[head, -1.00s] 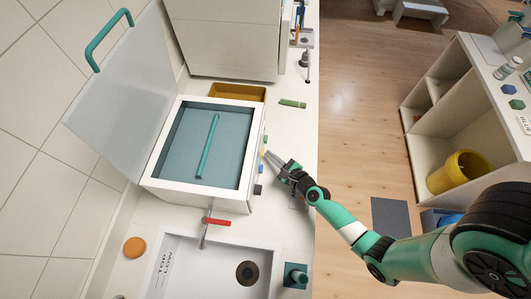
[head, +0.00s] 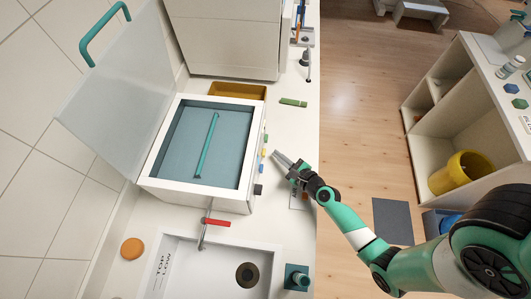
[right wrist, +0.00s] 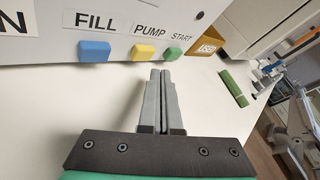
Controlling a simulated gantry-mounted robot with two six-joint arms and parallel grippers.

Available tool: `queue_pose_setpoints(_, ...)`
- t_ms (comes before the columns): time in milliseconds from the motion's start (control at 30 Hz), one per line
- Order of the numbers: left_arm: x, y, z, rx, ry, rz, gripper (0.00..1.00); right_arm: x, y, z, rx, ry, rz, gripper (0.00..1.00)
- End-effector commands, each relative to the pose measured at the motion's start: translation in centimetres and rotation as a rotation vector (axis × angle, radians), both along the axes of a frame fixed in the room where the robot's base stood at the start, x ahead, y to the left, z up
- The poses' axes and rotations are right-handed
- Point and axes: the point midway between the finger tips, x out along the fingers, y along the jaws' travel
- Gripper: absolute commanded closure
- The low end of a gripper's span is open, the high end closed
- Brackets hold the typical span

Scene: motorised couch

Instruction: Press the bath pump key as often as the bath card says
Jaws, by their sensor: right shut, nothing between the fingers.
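The bath is a white box with a blue-grey basin (head: 172,186), its lid raised. On its right side sit a green key (head: 266,138), a yellow key (head: 264,153), a blue key (head: 262,166) and a black key (head: 258,189). In the right wrist view the yellow key (right wrist: 143,52) is under the label PUMP, the blue key (right wrist: 95,51) under FILL, the green key (right wrist: 173,53) by START. My right gripper (head: 276,154) is shut and empty, a short gap from the keys. A small card (head: 299,203) beside it is partly hidden and unreadable. My left gripper is not in view.
An ochre bin (head: 237,90) stands behind the bath; its label reads USED in the wrist view. A green object (head: 293,102) lies on the counter. A sink with a red-handled tap (head: 216,222) is in front. The counter's right edge is near my right arm.

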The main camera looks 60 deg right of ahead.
Motion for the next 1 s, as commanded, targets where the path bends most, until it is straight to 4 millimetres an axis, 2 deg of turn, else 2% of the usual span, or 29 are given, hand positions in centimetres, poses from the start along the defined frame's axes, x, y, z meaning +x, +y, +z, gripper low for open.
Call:
queue_pose_setpoints(100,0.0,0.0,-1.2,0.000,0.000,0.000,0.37,-1.2,-0.5,-0.4,0.000,-0.001,-0.004,1.00)
queue_pose_setpoints(400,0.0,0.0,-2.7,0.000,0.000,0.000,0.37,-3.7,-1.5,-0.2,-0.001,-0.001,-0.004,1.00)
queue_pose_setpoints(1000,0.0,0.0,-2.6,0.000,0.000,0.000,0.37,-3.8,-1.5,0.0,0.000,-0.001,0.000,1.00)
